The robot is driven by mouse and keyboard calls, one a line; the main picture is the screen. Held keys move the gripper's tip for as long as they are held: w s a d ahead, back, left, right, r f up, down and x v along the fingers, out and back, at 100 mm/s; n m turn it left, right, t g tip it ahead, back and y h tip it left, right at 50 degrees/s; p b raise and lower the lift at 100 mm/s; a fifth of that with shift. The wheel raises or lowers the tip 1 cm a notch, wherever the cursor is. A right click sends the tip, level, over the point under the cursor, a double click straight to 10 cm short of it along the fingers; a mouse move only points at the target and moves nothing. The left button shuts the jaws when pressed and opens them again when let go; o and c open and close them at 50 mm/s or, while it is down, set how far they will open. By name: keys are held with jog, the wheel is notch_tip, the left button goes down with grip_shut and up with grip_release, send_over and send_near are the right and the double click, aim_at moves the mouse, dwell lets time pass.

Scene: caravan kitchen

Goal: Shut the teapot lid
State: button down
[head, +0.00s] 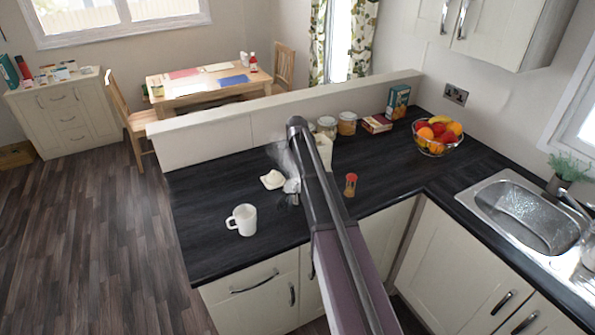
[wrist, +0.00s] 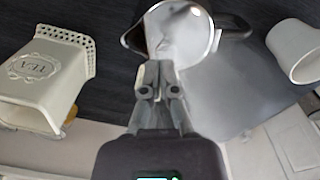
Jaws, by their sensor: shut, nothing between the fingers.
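The teapot (wrist: 209,57) is shiny metal and shows at the top middle of the wrist view, cut off by the frame's top edge. Its round rim and pale reflecting inner surface face the camera, so it looks open. A dark handle (wrist: 236,24) is at its right. My gripper (wrist: 158,70) is shut and empty, with its fingertips right at the near edge of the rim. I cannot tell whether they touch it. In the head view my arm hides most of the teapot and the gripper; only some shiny metal shows left of the arm.
A white mug (head: 243,220) stands on the dark counter (head: 205,240). A cream dish (head: 272,180) is left of my arm. A cream canister (wrist: 42,75) is left in the wrist view. A pepper shaker (head: 350,185), jars and a fruit bowl (head: 436,146) stand to the right.

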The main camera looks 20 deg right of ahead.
notch_tip(320, 180, up, 14)
jog(key=p, duration=1.3)
jog(key=shift+w+d+f, duration=0.15)
jog(key=shift+w+d, duration=0.05)
jog(key=shift+d, duration=0.25)
jog(key=s+a+f+m+b, duration=0.2)
jog(key=s+a+f+b, duration=0.2)
jog(key=s, duration=0.6)
jog(key=s+a+f+m+b, duration=0.2)
jog(key=s+a+f+b, duration=0.3)
jog(key=s, duration=0.6)
jog(key=s+a+f+m+b, duration=0.2)
jog(key=s+a+f+b, duration=0.3)
jog(key=s+f+b, duration=0.3)
jog(key=shift+s+f+b, duration=0.35)
jog(key=shift+s+f, duration=0.2)
jog(key=shift+s, duration=0.65)
